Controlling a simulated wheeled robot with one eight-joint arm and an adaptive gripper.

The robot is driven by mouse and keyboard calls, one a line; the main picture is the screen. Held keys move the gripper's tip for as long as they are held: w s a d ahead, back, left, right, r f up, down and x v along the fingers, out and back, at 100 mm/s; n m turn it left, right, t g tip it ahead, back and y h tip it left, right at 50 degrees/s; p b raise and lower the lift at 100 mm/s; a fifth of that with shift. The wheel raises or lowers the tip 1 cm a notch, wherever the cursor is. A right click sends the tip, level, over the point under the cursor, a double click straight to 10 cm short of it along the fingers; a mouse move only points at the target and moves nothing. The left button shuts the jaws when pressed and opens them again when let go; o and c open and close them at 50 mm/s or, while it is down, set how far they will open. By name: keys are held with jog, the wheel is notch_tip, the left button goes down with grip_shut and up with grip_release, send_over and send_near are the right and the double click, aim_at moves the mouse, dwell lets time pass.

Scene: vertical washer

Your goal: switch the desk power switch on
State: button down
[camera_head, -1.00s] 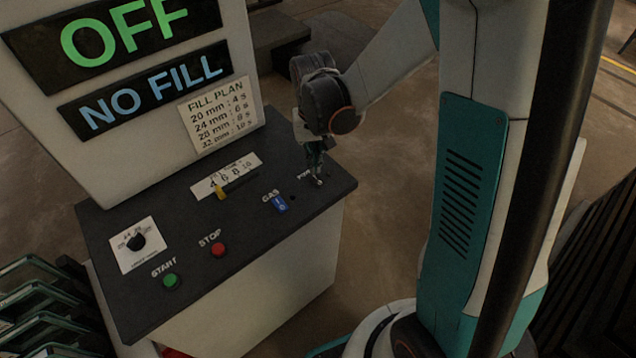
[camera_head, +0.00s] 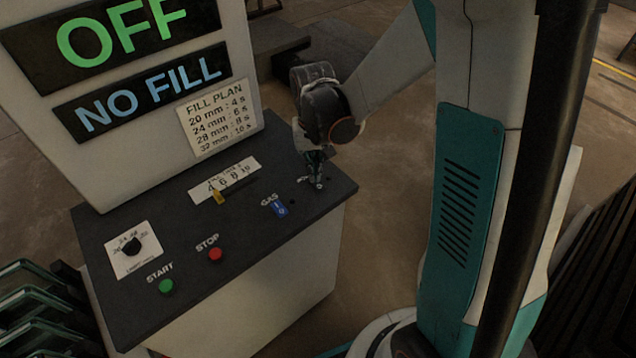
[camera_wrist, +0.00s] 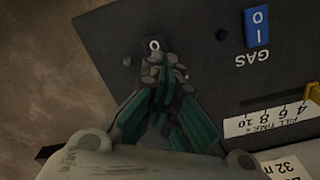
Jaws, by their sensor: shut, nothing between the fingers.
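The desk's power switch is mostly hidden under my gripper (camera_head: 318,184) at the right end of the dark desk top (camera_head: 240,245). In the wrist view, a small dark piece with a white O mark (camera_wrist: 154,45) shows just beyond the fingertips; it looks like part of the switch. My gripper (camera_wrist: 168,62) is shut and empty, its tips pointing down at the switch. I cannot tell whether they touch it. The upper display (camera_head: 110,38) reads OFF in green. The label beside the gripper is mostly covered.
Left of the gripper is the blue GAS switch (camera_head: 280,209). The display panel rises behind the desk. Glass panes stand at lower left.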

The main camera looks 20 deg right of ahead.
jog(key=shift+f+b, duration=0.95)
jog(key=shift+f, duration=0.15)
dwell(1.2)
jog(key=shift+r, duration=0.1)
jog(key=shift+r+p, duration=2.35)
jog(key=shift+r, duration=1.15)
